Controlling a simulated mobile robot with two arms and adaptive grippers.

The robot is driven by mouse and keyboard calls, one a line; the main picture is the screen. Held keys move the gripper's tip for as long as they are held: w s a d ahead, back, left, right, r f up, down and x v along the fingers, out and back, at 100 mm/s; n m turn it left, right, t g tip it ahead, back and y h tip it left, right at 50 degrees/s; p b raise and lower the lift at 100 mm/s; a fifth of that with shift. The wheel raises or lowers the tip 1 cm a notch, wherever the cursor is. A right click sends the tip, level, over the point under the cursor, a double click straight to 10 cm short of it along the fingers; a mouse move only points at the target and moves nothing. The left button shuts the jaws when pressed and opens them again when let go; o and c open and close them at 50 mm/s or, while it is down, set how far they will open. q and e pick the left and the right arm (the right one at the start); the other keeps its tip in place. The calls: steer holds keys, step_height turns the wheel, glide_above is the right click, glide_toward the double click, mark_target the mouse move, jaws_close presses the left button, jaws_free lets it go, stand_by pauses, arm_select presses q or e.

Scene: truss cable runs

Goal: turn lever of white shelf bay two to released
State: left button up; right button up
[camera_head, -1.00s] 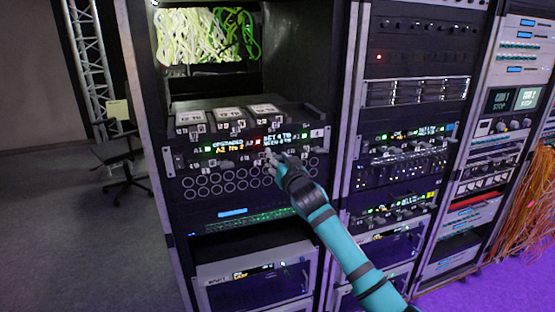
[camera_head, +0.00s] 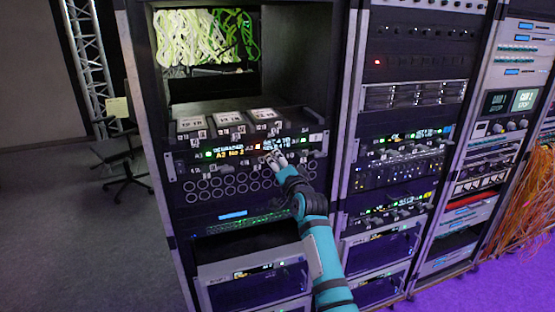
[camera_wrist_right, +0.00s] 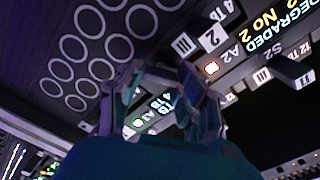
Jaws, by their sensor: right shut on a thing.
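The drive shelf (camera_head: 167,164) is a rack unit with a row of small levers, number tags and lit bay displays, in the left rack in the head view. Its display text (camera_head: 230,156) shows orange and white letters; the wrist view shows it upside down as "DEGRADED" and "No 2" (camera_wrist_right: 268,25). My right gripper (camera_head: 273,158) is at the shelf front, right of the orange text. In the wrist view its fingers (camera_wrist_right: 155,80) are shut on a small part at the shelf front, largely hidden between them. I cannot tell which bay's lever it is. My left gripper is not in view.
Three labelled white-topped boxes (camera_head: 228,119) stand just above the shelf. A panel of round holes (camera_head: 215,187) lies below it. More racks (camera_head: 415,95) stand to the right, with orange cables (camera_head: 530,190) beyond. Floor (camera_head: 80,230) at left is clear near a chair (camera_head: 125,170).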

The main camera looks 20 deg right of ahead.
steer(key=shift+m+p, duration=1.3)
steer(key=shift+m, duration=1.5)
steer(key=shift+f, duration=0.1)
steer(key=o, duration=0.9)
steer(key=shift+c, duration=0.2)
